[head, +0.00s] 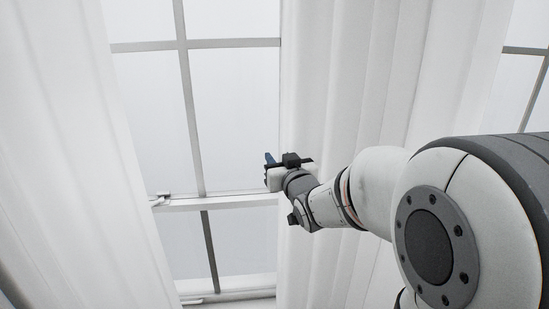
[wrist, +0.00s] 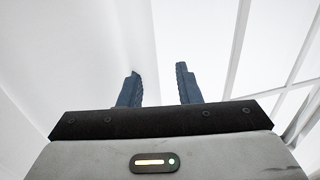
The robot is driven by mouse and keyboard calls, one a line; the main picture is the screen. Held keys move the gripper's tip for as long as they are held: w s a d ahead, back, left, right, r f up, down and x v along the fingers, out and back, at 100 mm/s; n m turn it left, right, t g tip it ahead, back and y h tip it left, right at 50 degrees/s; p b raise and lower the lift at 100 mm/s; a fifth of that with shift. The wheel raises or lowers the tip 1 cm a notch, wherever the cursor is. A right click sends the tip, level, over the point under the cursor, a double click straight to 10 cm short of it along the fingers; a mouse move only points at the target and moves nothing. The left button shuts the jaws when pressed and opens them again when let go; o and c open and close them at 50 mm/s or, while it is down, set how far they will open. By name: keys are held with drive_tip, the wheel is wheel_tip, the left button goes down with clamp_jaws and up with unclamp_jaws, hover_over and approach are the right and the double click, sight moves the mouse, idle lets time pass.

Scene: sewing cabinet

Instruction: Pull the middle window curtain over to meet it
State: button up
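The middle curtain (head: 345,90) is a white pleated cloth hanging on the right of the window in the head view. My gripper (head: 269,160) is at its left edge, pointing left across the window. In the wrist view my gripper (wrist: 159,85) has its two blue fingers apart. White cloth (wrist: 70,60) fills the left of that view, around the left finger. A faint vertical edge runs down between the fingers, and I cannot tell whether they touch the cloth. The left curtain (head: 60,130) hangs on the far side of the window, apart from the middle one.
A window (head: 235,110) with grey bars shows between the two curtains. A latch (head: 160,199) sits on its cross rail near the left curtain. Another window (head: 520,90) shows at the right, past the middle curtain. The gap before the window is clear left of my gripper.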

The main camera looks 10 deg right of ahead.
drive_tip(key=shift+c, duration=0.4)
clamp_jaws()
